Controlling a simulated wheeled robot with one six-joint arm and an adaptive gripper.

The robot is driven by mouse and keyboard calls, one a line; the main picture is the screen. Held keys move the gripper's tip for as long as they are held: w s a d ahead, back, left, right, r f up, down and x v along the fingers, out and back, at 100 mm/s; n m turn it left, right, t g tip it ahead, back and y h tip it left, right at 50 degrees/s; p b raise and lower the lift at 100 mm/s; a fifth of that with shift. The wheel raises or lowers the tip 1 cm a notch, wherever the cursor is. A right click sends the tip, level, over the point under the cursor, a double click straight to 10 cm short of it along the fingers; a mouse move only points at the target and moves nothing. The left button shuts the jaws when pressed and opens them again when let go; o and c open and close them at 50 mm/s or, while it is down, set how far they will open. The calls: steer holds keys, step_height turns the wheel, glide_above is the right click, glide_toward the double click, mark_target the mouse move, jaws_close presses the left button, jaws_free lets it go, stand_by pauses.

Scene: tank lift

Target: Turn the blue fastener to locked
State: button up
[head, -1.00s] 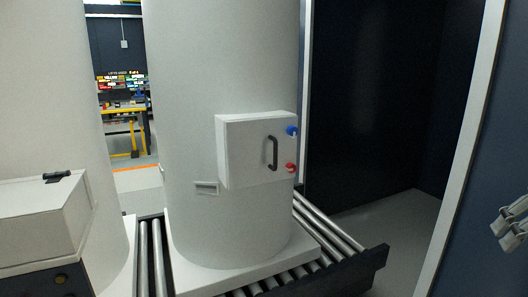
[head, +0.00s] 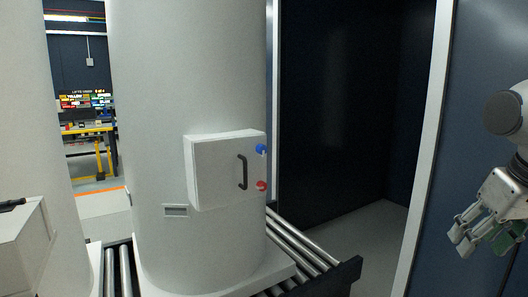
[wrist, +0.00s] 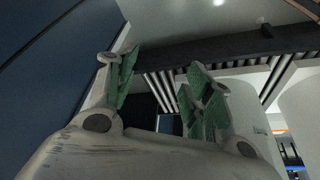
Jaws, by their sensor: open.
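The blue fastener (head: 261,149) is a small blue knob at the upper right edge of a white box panel (head: 215,172) on the tall grey-white tank (head: 190,70). A red fastener (head: 261,186) sits below it. A dark handle (head: 243,172) is on the panel's face. My gripper (head: 466,240) is at the right of the head view, well apart from the panel, empty and open. In the wrist view my gripper's green-padded fingers (wrist: 160,95) are spread with nothing between them. The blue fastener cannot be made out in the wrist view.
The tank stands on a roller conveyor (head: 300,245) with a dark end bar (head: 335,277). A dark blue wall panel (head: 450,120) is at right. Another tank with a white box (head: 22,245) is at left. A yellow workbench (head: 92,135) stands far behind.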

steer(key=w+a+f+n+g, duration=0.2)
steer(key=a+f, duration=0.1)
steer(key=n+t+y, duration=0.3)
steer(key=t+y, duration=0.7)
steer(key=t, duration=0.3)
glide_toward(263, 150)
steer(key=x, duration=0.2)
steer(key=shift+m, duration=0.3)
steer(key=x, duration=0.7)
steer(key=shift+w, duration=0.1)
steer(key=shift+c, duration=0.3)
